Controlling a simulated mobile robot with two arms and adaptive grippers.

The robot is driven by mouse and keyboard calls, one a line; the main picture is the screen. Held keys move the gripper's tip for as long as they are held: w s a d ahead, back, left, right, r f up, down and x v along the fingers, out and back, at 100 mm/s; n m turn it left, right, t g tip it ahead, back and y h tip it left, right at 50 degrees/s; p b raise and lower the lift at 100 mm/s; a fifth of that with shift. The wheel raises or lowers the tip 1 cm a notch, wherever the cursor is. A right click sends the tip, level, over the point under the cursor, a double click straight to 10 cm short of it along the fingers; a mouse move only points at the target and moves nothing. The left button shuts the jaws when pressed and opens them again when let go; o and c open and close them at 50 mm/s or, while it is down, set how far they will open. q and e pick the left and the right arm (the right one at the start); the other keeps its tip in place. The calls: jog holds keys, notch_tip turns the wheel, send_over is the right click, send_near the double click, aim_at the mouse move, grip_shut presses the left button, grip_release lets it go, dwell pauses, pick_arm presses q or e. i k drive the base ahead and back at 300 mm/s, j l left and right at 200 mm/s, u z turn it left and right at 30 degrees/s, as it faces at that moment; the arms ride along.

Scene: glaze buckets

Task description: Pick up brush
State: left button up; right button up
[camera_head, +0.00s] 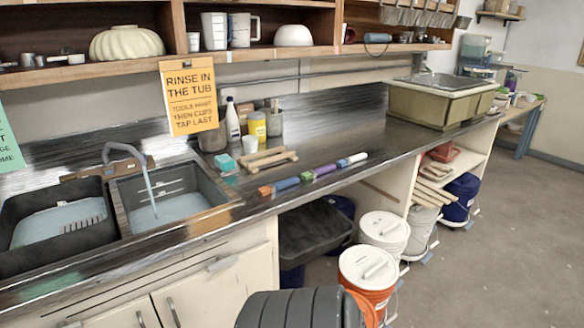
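I cannot clearly make out a brush. A grey container (273,122) at the back of the counter holds thin upright tools, too small to tell apart. A pale wooden rack-like piece (267,158) lies on the counter in front of it. A row of short coloured cylinders, including a blue one (287,184) and a purple one (325,170), lies along the counter's front edge. Neither of my grippers shows in the head view.
A double sink (172,190) is at left, a tan tub (436,103) at far right. Buckets, including an orange one (378,300), stand below. A dark ribbed shape (290,310) fills the bottom middle.

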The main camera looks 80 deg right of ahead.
aim_at(310, 174)
jog(key=k+l, duration=0.25)
jog(key=l, duration=0.2)
jog(key=k+l, duration=0.25)
jog(key=l, duration=0.2)
jog(key=k+l+u, duration=0.1)
jog(key=k+l, duration=0.15)
jog(key=l, duration=0.2)
jog(key=k+l, duration=0.55)
jog(key=l, duration=0.3)
jog(key=u, duration=0.05)
